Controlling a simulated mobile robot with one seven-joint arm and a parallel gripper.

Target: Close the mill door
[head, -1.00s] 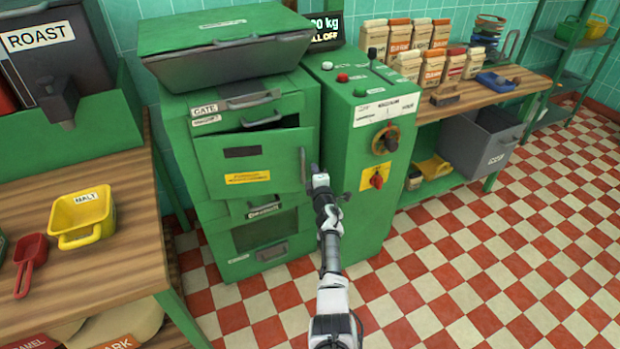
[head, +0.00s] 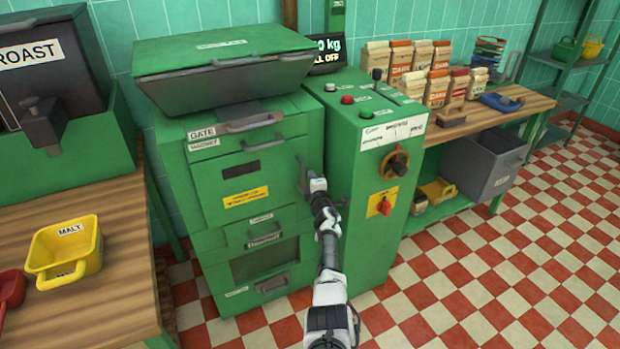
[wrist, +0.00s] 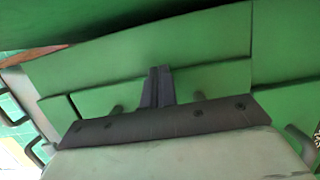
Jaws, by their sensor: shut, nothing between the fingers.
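The mill door (head: 240,180) is the green panel with a dark slot and a yellow label on the front of the green mill (head: 180,240). It looks flush with the mill's front, with no dark gap along its top edge; a very small gap cannot be ruled out. Its upright handle (head: 302,178) is at its right edge. My gripper (head: 316,184) is at the handle side of the door, shut and empty. Contact cannot be told. In the wrist view my shut fingers (wrist: 156,86) point at green panels close ahead.
The control cabinet (head: 365,215), with knobs and buttons, stands just right of my gripper. A wooden table (head: 95,300) with a yellow malt scoop (head: 65,250) is at left. A grey bin (head: 485,165) is under the right bench. The checkered floor (head: 500,260) at right is clear.

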